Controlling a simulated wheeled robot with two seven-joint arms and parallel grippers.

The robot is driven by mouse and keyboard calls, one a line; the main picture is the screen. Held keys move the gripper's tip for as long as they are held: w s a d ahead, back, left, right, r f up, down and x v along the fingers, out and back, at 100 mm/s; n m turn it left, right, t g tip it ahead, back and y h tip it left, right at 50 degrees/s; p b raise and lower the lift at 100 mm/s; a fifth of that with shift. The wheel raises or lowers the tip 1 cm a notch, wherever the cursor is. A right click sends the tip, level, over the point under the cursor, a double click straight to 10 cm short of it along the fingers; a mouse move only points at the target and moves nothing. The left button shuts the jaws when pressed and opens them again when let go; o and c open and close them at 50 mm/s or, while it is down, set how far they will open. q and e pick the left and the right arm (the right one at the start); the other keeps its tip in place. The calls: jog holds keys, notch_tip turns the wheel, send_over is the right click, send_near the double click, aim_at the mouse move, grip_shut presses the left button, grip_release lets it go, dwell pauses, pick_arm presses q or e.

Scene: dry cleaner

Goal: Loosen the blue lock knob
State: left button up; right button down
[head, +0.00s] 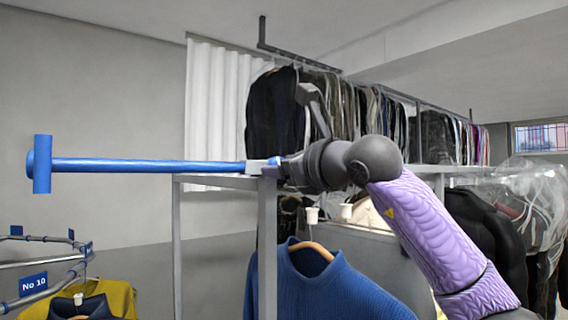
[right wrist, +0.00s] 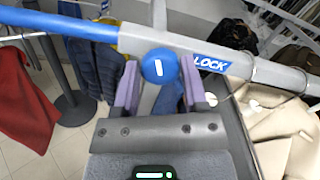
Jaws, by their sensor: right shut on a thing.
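The blue lock knob (right wrist: 159,66) is round with a white mark and shows between the purple fingers of my right gripper (right wrist: 160,86) in the right wrist view. The gripper is shut on it. A long blue bar (head: 150,166) runs left from there to a blue crosspiece (head: 42,164). My left gripper is not in view.
A grey frame (head: 267,235) stands under the rail, with a blue sweater (head: 315,285) hanging close by. Bagged garments (head: 345,110) hang on a rack behind. A curved rail with a No 10 tag (head: 33,284) and a yellow garment (head: 110,295) is at the lower left.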

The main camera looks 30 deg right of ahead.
jog(key=n+p, duration=0.3)
jog(key=n, duration=1)
jog(key=shift+a+f, duration=0.1)
jog(key=shift+n+p, duration=0.3)
jog(key=shift+c, duration=0.7)
grip_release()
jog(key=shift+s, duration=0.1)
jog(key=s+b, duration=0.4)
jog(key=s, duration=0.5)
jog(key=shift+s+d, duration=0.35)
jog(key=shift+s, duration=0.05)
